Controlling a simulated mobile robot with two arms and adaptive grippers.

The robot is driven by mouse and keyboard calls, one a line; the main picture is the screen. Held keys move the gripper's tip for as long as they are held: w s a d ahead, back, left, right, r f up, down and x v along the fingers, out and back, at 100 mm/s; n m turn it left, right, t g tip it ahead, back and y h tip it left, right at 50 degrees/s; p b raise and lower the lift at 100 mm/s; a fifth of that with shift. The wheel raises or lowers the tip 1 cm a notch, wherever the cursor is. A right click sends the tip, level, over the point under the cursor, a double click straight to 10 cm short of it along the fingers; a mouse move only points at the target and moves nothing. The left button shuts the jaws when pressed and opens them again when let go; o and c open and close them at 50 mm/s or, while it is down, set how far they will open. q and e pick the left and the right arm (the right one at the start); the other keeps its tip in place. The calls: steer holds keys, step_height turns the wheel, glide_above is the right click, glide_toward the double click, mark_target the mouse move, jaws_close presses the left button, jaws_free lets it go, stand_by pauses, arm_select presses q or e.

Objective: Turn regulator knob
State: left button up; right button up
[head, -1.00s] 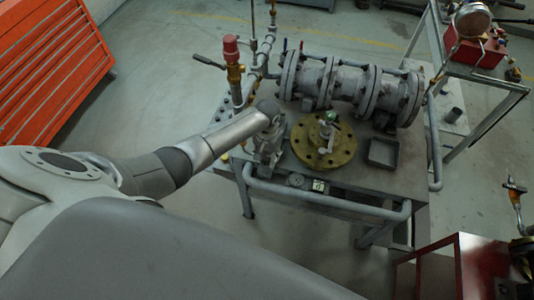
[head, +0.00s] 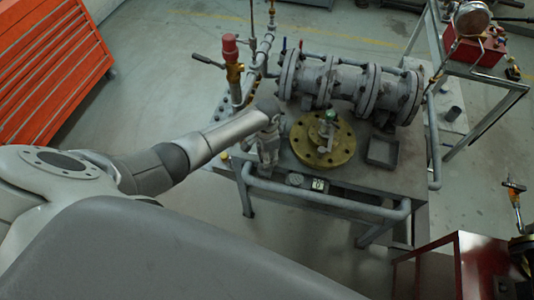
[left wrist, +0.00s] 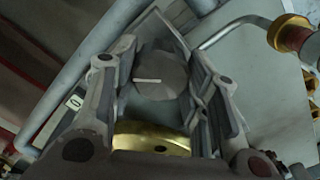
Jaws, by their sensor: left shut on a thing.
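The regulator knob (left wrist: 160,76) is a dark grey, many-sided knob with a white line across its face. In the left wrist view it sits between the two fingers of my left gripper (left wrist: 160,88), which is shut on it. A brass part (left wrist: 150,136) shows close by, between the fingers. In the head view my left gripper (head: 266,158) reaches down at the table's front left corner and hides the knob. My right gripper is in neither view.
A brass flange (head: 340,153) with a valve stem stands on the metal table (head: 372,184), just right of the gripper. Grey flanged pipework (head: 345,85) lies behind. A red-capped brass valve (head: 232,70) rises behind my wrist.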

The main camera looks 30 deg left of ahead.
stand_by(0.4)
arm_select(q)
steer(key=o, duration=1)
steer(key=shift+o, duration=0.2)
steer(key=shift+r, duration=0.15)
step_height(320, 180, up, 12)
